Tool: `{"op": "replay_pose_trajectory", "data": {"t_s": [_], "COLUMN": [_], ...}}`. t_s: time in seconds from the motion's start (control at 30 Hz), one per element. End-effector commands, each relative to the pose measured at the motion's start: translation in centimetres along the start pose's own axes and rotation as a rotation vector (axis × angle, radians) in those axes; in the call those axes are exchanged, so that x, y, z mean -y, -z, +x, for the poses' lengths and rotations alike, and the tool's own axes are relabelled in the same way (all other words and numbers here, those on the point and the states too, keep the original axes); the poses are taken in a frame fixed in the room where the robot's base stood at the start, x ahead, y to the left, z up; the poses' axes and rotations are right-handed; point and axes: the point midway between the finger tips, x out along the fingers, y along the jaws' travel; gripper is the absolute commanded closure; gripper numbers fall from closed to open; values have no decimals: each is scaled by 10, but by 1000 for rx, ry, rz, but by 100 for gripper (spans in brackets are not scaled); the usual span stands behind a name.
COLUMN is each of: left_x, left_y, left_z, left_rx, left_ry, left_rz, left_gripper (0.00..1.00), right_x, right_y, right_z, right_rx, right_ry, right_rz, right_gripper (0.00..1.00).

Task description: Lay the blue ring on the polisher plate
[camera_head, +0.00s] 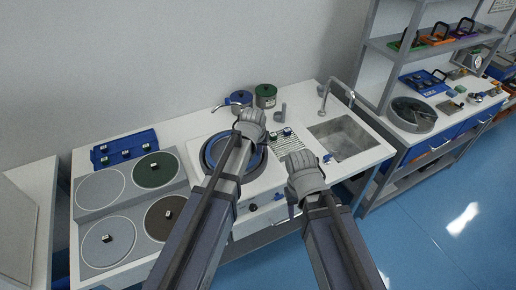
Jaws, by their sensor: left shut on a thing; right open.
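A blue ring (206,157) shows at the round polisher plate (219,151) on the white polisher. My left forearm crosses over both and hides much of them. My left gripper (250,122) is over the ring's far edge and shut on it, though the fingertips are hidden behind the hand. I cannot tell whether the ring touches the plate or is slightly above it. My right gripper (304,168) is open and empty, to the right of the polisher, in front of a slatted rack (287,142).
Round discs (99,188) with small samples sit at left, beside a blue tray (123,157). Blue-lidded (239,98) and green-lidded (266,93) pots stand behind the polisher. A sink (342,138) with a tall tap is at right. Shelving (437,100) stands farther right.

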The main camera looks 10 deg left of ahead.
Motion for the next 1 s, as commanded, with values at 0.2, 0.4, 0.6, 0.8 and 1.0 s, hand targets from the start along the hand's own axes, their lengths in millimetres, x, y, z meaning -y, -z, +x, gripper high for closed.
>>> {"op": "replay_pose_trajectory", "data": {"t_s": [0.2, 0.4, 0.6, 0.8, 1.0], "left_x": [0, 0, 0, 0, 0], "left_y": [0, 0, -2, -3, -5], "left_z": [1, 1, 4, 8, 11], "left_rx": [0, 0, 0, 0, 0], "left_ry": [0, 0, 0, 0, 0], "left_rz": [0, 0, 0, 0, 0], "left_gripper": [100, 100, 100, 100, 100], "right_x": [0, 0, 0, 1, 1], "right_y": [0, 0, 0, 0, 1], "right_z": [1, 1, 5, 8, 12], "right_rx": [0, 0, 0, 0, 0], "right_ry": [0, 0, 0, 0, 0], "right_rz": [0, 0, 0, 0, 0], "right_gripper": [50, 50, 50, 50, 50]}}
